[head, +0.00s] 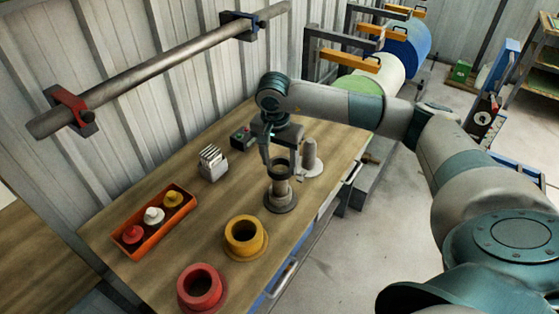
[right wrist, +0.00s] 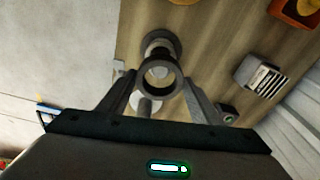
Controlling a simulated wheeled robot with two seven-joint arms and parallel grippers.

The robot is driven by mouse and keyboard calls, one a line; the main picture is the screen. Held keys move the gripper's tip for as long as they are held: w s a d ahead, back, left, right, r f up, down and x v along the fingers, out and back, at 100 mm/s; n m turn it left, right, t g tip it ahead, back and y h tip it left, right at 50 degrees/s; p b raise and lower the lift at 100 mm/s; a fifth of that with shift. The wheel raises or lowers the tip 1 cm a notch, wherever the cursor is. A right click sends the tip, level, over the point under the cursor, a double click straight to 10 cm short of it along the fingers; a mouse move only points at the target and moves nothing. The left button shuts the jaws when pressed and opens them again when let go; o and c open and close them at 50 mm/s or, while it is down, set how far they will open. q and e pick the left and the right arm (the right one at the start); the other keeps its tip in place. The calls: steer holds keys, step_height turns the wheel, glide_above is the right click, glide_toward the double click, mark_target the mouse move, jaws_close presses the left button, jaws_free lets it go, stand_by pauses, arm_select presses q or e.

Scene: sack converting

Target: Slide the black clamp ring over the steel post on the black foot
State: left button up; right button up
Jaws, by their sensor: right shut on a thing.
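The black clamp ring (head: 283,174) is held between the two fingers of my right gripper (head: 281,155). In the right wrist view the ring (right wrist: 142,78) sits between the fingertips (right wrist: 160,84), its hole open toward the camera. The steel post (head: 280,190) stands upright on its round black foot (head: 280,207) near the table's front edge. The ring is at the post's top in the head view; whether it is just above or around the tip I cannot tell. In the right wrist view the black foot (right wrist: 174,41) shows beyond the ring. My left gripper is not in view.
A grey post on a pale foot (head: 310,160) stands close behind the black foot. Yellow (head: 245,235) and red (head: 201,287) flanged collars stand nearer on the wooden table (head: 180,240). An orange tray (head: 133,250), a slotted grey block (head: 213,162) and a dark box (head: 242,138) lie toward the wall.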

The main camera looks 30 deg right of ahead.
steer(key=shift+f+b, duration=1.4)
steer(key=shift+f, duration=0.25)
steer(key=shift+f+b, duration=0.8)
steer(key=shift+f, duration=0.1)
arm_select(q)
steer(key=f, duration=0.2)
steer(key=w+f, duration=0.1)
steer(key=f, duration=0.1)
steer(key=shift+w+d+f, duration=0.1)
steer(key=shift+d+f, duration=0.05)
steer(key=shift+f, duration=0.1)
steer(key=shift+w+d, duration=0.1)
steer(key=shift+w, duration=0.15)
arm_select(e)
steer(key=shift+f, duration=0.15)
steer(key=o, duration=1.5)
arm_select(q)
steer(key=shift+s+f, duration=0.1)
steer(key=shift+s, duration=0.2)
arm_select(e)
steer(key=shift+o, duration=0.3)
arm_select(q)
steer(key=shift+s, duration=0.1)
